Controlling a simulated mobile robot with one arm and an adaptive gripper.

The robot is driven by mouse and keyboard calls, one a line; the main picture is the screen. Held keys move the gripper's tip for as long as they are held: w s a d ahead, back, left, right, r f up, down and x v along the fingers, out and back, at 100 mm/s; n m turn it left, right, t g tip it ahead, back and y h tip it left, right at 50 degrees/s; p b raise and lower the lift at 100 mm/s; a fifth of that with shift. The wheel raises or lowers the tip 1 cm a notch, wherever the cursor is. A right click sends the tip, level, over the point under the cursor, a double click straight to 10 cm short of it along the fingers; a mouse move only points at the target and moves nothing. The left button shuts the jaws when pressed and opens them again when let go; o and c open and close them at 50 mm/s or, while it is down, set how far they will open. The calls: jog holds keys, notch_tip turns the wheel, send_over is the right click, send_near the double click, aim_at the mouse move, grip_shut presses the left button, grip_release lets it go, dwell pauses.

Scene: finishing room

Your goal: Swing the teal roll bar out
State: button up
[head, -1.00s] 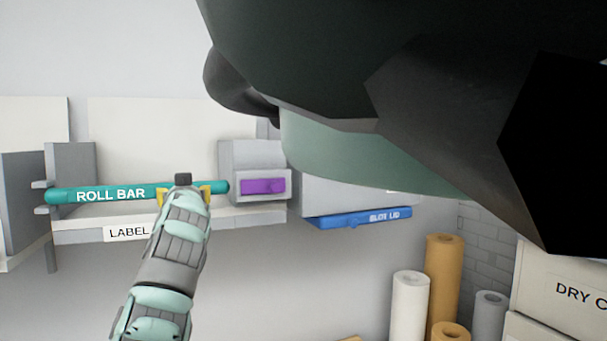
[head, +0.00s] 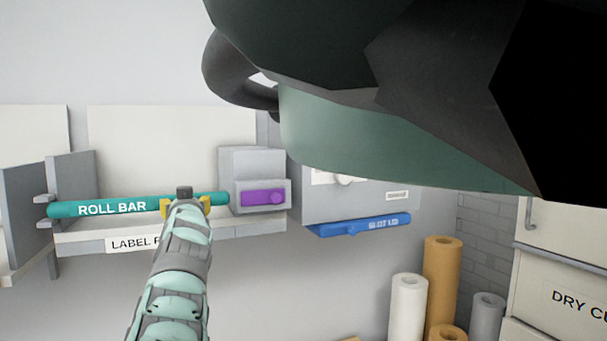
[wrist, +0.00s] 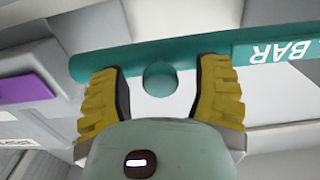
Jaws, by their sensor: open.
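The teal roll bar (head: 112,208) runs level across the front of the label shelf, its left end at a grey bracket and its right end by the purple-handled unit. My gripper (head: 185,207) is at the bar's right part in the head view. In the wrist view my gripper (wrist: 160,95) has its yellow fingers spread, one on each side of a round teal knob (wrist: 160,78) on the roll bar (wrist: 200,52). A gap shows between the knob and each finger. The fingertips reach close to the bar; I cannot tell whether they touch it.
A grey unit with a purple handle (head: 263,198) sits just right of the bar. A blue slot lid (head: 358,225) is further right. Paper rolls (head: 442,275) and a dry cupboard (head: 560,280) stand at the lower right. My arm covers part of the label shelf (head: 85,246).

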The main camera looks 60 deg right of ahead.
grip_shut()
dwell(0.6)
